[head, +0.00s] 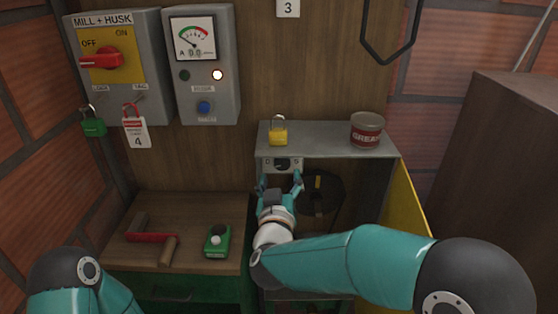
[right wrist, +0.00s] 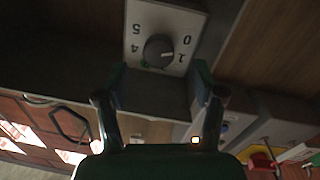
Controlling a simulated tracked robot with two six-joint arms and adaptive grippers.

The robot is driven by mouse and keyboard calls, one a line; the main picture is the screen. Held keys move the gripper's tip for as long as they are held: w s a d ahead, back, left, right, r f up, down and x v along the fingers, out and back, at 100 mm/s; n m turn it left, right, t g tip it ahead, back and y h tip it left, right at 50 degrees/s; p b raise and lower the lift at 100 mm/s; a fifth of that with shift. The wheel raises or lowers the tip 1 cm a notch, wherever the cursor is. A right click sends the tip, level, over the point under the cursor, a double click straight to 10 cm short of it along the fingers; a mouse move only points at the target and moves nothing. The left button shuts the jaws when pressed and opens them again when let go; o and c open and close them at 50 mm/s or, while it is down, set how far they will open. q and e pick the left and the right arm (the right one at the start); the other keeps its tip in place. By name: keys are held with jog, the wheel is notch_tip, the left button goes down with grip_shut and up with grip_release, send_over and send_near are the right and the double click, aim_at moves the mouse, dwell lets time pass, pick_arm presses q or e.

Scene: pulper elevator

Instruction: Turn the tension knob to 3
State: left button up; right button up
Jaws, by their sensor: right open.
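The tension knob (head: 282,163) is a dark round knob on a pale plate under the front edge of the grey shelf. In the right wrist view the knob (right wrist: 158,50) appears upside down, with 0, 1, 4 and 5 readable around it and a green mark near the 4. I cannot tell exactly where it points. My right gripper (head: 280,182) is open just in front of the plate. In the wrist view its fingers stand apart on either side, short of the knob, with nothing between them. My left arm shows at the lower left; its gripper is out of view.
A yellow padlock (head: 278,136) and a grease tin (head: 367,130) stand on the shelf (head: 325,135) above. A dark pulley (head: 322,195) sits right of my right gripper. A yellow panel (head: 406,205) flanks it. A wooden bench (head: 190,215) holds tools at left.

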aim_at(282, 166)
jog(key=w, duration=0.2)
jog(key=w+p, duration=0.1)
jog(key=w, duration=0.3)
jog(key=shift+w+d, duration=0.2)
jog(key=shift+d, duration=0.05)
